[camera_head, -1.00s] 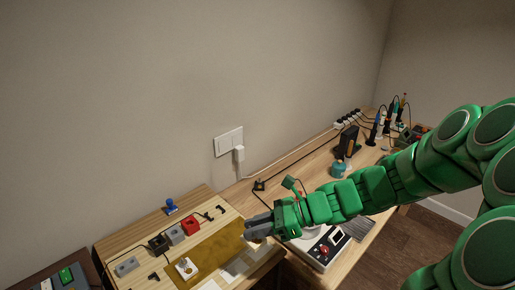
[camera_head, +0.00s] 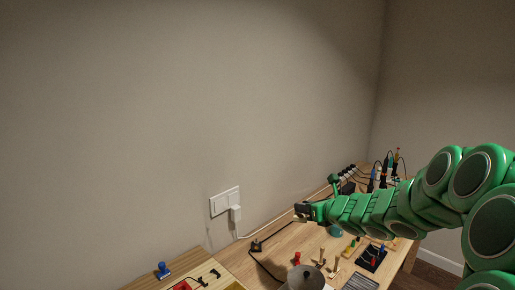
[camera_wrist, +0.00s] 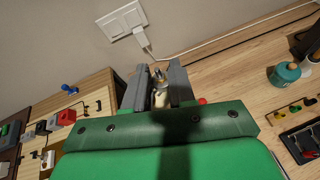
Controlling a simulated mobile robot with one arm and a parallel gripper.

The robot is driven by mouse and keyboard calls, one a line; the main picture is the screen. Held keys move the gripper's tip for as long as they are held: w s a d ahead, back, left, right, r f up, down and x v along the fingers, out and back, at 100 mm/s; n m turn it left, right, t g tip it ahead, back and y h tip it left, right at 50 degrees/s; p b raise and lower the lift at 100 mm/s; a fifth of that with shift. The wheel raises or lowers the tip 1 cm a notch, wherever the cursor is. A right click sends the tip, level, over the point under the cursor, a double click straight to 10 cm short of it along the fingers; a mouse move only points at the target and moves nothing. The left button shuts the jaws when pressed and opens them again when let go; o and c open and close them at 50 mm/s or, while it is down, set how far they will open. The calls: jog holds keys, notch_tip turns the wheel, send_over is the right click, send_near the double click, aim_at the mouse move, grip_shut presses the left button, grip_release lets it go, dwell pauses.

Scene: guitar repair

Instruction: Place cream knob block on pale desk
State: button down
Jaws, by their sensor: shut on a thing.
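My gripper (camera_head: 301,212) is raised over the wooden desk with its two grey fingers pointing left in the head view. In the wrist view the fingers (camera_wrist: 158,86) are closed on a small cream block (camera_wrist: 160,97) with a darker knob-like top, which I take as the cream knob block. The block sits between the fingers, and its lower part is hidden by my green gripper body. A pale wooden desk (camera_head: 289,240) stretches below and to the right, and shows in the wrist view (camera_wrist: 222,75). The block is apart from the desk.
A second wooden surface (camera_head: 195,258) on the left carries a blue knob (camera_head: 163,269) and a red block (camera_wrist: 67,117). A grey round object (camera_head: 303,279), coloured pegs and a teal jar (camera_wrist: 285,73) stand on the desk. A wall plug (camera_head: 235,213) trails a cable along the back.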

jog(key=w+d+r+m+t+h, duration=0.1)
jog(key=w+d+m+h, duration=0.2)
jog(key=d, duration=0.4)
jog(key=shift+w+r+t+h, duration=0.25)
jog(key=shift+w+t+h, duration=0.05)
jog(key=shift+w+t, duration=0.1)
